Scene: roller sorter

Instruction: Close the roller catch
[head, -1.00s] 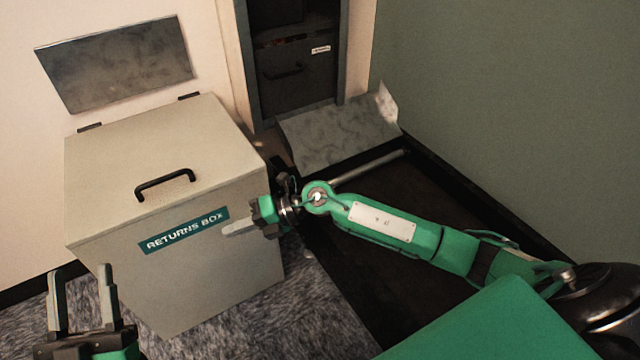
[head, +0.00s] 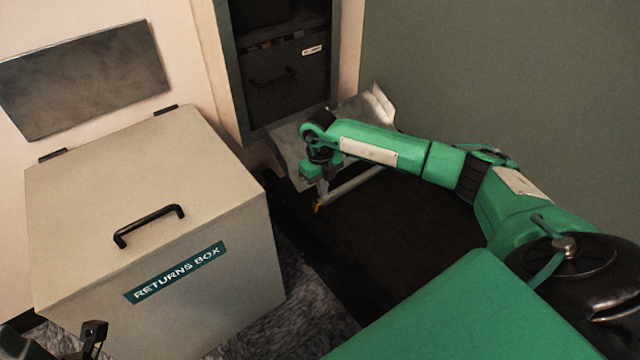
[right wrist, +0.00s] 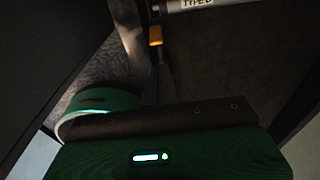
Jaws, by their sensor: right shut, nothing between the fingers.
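My right gripper (head: 321,196) is shut and empty, pointing down beside the near end of a grey roller bar (head: 355,185). A small orange piece (head: 317,208), perhaps the catch, shows at the fingertips. The orange piece also shows in the right wrist view (right wrist: 155,36), just beyond the fingers. I cannot tell whether they touch. Above it there is a pale bar with a "TYPE" label (right wrist: 196,3), partly cut off. My left gripper (head: 94,338) is only partly in view at the bottom left corner; its opening cannot be judged.
A beige returns box (head: 150,200) with a black handle stands at the left. A marbled grey chute plate (head: 290,140) lies behind my right arm, below a dark cabinet (head: 285,85). A green wall (head: 500,80) closes the right side. The dark bed (head: 420,220) is open.

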